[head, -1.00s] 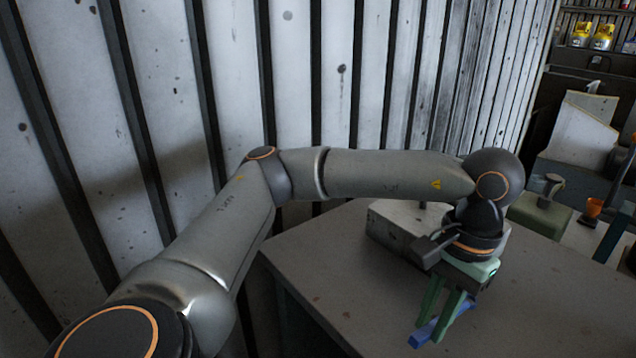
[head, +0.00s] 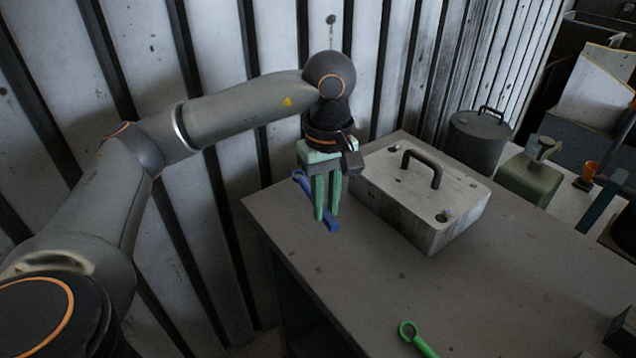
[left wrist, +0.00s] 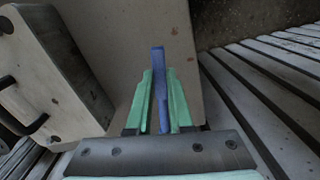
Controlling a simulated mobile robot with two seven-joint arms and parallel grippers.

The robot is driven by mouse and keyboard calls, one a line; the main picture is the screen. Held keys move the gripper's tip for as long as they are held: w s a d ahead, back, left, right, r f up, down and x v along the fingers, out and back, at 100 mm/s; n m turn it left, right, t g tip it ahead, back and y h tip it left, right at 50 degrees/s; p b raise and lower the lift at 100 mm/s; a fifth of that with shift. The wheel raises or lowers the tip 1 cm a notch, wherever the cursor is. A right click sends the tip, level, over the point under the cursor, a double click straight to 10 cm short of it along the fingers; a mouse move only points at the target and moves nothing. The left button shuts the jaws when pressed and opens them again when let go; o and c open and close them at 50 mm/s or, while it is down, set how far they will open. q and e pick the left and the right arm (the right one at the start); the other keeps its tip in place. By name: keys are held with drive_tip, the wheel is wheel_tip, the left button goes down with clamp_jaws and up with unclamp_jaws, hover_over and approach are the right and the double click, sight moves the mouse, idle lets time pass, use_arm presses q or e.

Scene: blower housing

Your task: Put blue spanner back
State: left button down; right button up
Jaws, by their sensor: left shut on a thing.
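The blue spanner (head: 302,182) is held by my left gripper (head: 326,214) near the left end of the grey table in the head view. Its ring end sticks out to the left of the fingers and its other end out to the lower right. In the left wrist view the blue spanner (left wrist: 160,88) lies between the two green fingers (left wrist: 161,97), which are shut on it. It looks to be above the table top; the exact gap is unclear. My right gripper shows in neither view.
A pale metal box with a dark handle (head: 405,205) stands on the table (head: 330,275) right of my left gripper. A green spanner (head: 417,340) lies near the front. A dark lidded can (head: 478,138) and a green container (head: 528,175) stand behind. A corrugated wall (head: 225,110) runs close behind the arm.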

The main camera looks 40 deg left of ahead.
use_arm(q)
drive_tip(key=shift+w+a+r+n, duration=0.2)
drive_tip(key=shift+a+r+n, duration=0.1)
drive_tip(key=shift+a+n, duration=0.55)
drive_tip(key=shift+f+n, duration=0.1)
drive_tip(key=shift+n, duration=0.15)
drive_tip(key=shift+f+b, duration=0.3)
drive_tip(key=shift+f, duration=0.15)
wheel_tip(320, 180, down, 6)
drive_tip(key=b, duration=0.4)
drive_tip(key=shift+d+r, duration=0.1)
drive_tip(key=shift+r, duration=0.05)
drive_tip(key=shift+f+b, duration=0.3)
drive_tip(key=shift+b, duration=0.1)
drive_tip(key=shift+f, duration=0.2)
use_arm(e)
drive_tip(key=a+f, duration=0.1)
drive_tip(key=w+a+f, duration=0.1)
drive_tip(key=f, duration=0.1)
use_arm(q)
drive_tip(key=shift+f, duration=0.1)
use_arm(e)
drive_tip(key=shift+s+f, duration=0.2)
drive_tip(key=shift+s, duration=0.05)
